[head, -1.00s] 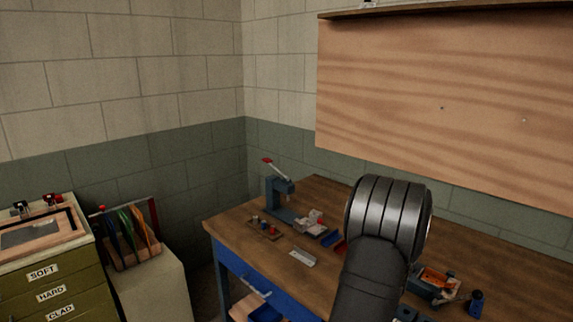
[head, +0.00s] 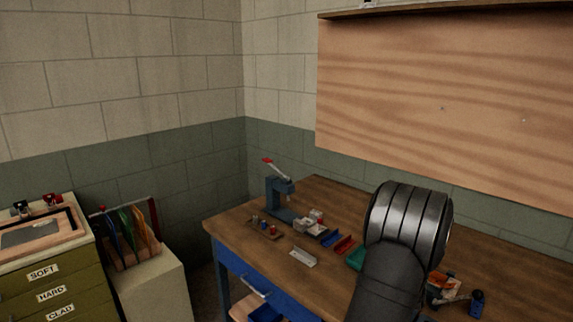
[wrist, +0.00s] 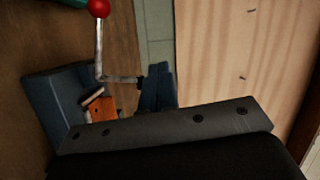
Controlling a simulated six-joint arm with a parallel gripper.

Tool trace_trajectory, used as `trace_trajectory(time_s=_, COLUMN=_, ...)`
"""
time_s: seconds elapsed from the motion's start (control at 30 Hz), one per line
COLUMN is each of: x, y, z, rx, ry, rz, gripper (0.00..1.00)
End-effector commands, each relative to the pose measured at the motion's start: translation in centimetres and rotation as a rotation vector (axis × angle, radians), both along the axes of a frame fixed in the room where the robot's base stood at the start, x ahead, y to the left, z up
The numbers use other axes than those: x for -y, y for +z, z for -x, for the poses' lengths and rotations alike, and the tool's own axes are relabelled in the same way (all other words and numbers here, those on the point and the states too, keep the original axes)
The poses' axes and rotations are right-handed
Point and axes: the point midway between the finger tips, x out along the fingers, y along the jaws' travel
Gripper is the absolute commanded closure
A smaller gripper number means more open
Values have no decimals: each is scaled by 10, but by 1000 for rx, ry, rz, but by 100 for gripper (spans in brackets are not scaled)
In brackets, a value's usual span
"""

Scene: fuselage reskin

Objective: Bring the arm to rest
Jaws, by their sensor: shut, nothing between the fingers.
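My arm (head: 400,255) rises from the bottom of the head view, with its rounded grey joint over the right part of the workbench. My gripper (wrist: 156,70) shows only in the wrist view.
The wooden workbench (head: 335,200) carries a blue press (head: 275,195), a pale tray (head: 303,257), a red bin (head: 344,244), a green bin (head: 356,258) and a small blue item (head: 477,298). A wooden board (head: 440,100) hangs behind. Green drawers (head: 45,290) stand at left.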

Motion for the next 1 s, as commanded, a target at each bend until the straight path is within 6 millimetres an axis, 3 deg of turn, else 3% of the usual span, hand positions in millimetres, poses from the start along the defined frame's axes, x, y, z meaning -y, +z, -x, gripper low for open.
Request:
trace_trajectory(time_s=0.37, x=-4, y=0, z=-5, rx=-44, ry=1, rz=44, gripper=100)
trace_trajectory(time_s=1.0, x=-36, y=-4, z=-24, rx=-307, ry=-13, rz=319, gripper=100)
